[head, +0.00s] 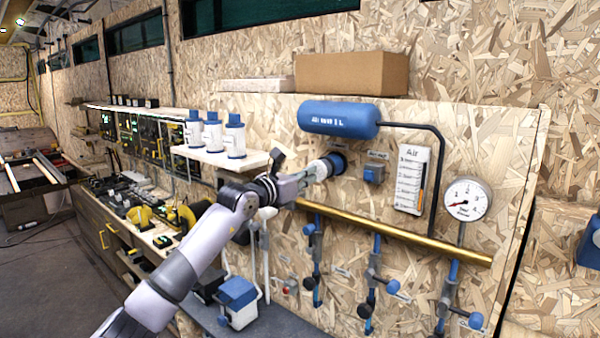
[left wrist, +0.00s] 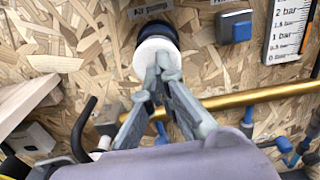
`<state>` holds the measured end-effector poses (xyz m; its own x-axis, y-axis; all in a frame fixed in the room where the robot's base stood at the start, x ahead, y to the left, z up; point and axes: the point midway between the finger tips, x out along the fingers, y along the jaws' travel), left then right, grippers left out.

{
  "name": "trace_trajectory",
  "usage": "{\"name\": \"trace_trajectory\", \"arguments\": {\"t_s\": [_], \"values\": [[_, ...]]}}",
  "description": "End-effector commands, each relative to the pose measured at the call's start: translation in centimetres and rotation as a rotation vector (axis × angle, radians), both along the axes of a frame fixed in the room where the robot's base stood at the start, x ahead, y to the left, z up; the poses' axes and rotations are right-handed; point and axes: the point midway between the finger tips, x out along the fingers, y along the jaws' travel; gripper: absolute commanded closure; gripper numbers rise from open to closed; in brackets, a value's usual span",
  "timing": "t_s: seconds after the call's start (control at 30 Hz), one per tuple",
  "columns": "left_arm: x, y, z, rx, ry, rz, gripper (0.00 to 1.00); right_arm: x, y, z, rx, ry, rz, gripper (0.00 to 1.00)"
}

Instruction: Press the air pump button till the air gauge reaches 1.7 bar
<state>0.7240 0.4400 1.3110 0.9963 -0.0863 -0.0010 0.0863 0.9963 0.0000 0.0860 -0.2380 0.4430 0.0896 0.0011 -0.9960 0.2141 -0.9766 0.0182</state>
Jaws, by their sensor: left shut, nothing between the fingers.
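The air pump button is a white cap (left wrist: 155,52) in a dark blue ring below an "Air pump" label in the left wrist view. In the head view its blue ring (head: 339,162) is on the board under the blue tank. My left gripper (head: 322,172) is shut with nothing between its fingers. Its tips (left wrist: 163,66) overlap the white cap; I cannot tell whether they touch or press it. The round air gauge (head: 466,200) has a red needle pointing to the lower left. The Air scale (head: 411,180) has an orange bar beside it. My right gripper is not in view.
The blue tank (head: 340,118) sits above, with a dark pipe bending down on the right. A blue-grey switch box (head: 374,174) is right of the button. A brass pipe (head: 400,233) with several blue valves runs below. A shelf (head: 222,160) with white-blue canisters is left.

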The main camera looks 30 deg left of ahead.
Motion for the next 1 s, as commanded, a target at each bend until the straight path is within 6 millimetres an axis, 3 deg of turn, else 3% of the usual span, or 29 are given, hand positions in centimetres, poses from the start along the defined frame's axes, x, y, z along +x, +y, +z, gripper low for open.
{"name": "trace_trajectory", "arguments": {"t_s": [0.37, 1.0], "values": [[0.3, -0.1, 0.0, -0.001, 0.000, -0.001, 1.00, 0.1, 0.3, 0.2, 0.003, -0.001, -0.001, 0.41], [4.0, -0.3, 0.0, 0.000, -0.002, 0.000, 1.00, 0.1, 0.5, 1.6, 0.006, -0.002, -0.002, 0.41]]}}
